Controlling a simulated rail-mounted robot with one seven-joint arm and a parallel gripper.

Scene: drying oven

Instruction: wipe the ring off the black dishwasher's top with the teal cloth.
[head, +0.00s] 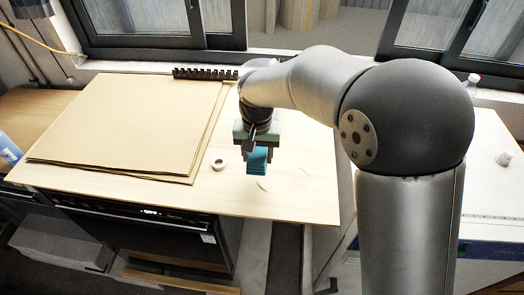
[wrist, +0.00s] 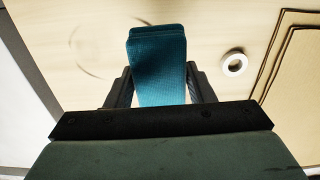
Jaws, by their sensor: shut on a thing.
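My gripper (head: 258,152) is shut on the teal cloth (head: 257,163), which is folded into a thick pad. The cloth also shows between the fingers in the wrist view (wrist: 158,70). A faint ring (head: 284,178) lies on the pale wooden top (head: 225,202) over the black dishwasher (head: 150,230). It shows as a broken grey outline in the wrist view (wrist: 95,48). The cloth is just left of the ring in the head view and beside it in the wrist view. I cannot tell whether the cloth touches the top.
A white tape roll (head: 218,163) lies left of the cloth. Large brown cardboard sheets (head: 130,120) cover the left of the top. A black toothed strip (head: 205,73) lies at the back edge. A white counter (head: 492,165) stands at the right, past a gap.

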